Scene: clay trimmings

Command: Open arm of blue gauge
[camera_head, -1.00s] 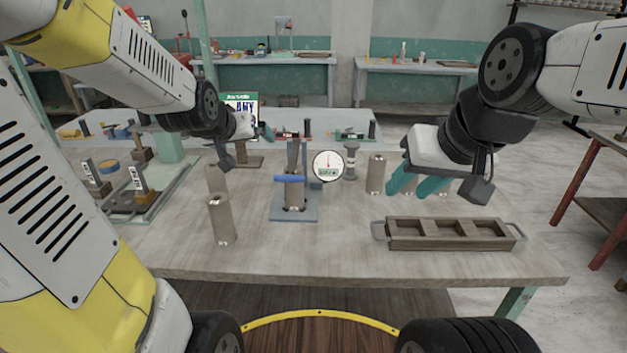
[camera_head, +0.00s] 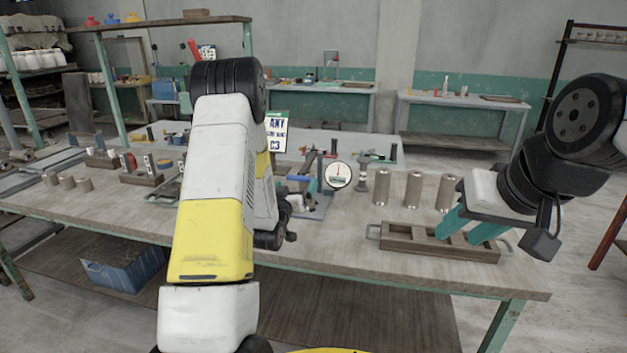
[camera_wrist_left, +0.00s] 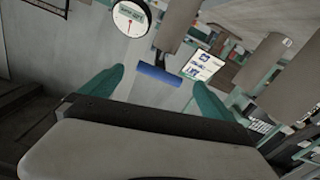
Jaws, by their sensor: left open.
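The gauge with the blue arm stands mid-table in the head view, partly behind my left arm. Its blue arm (camera_head: 303,181) shows as a short bar left of a round white dial (camera_head: 338,176). In the left wrist view the blue arm (camera_wrist_left: 158,75) lies crosswise between and beyond my fingertips, and the dial (camera_wrist_left: 130,18) is at the top. My left gripper (camera_wrist_left: 159,80) is open, with nothing seen gripped. Whether a finger touches the bar cannot be told. My right gripper (camera_head: 457,232) is open, over or in front of the wooden tray, apparently empty.
The wooden tray (camera_head: 384,239) with compartments lies at the right front. Several grey-brown cylinders (camera_head: 413,189) stand behind it. A sign (camera_head: 277,131) stands behind the gauge. Fixtures (camera_head: 140,172) occupy the table's left. My left arm hides part of the middle.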

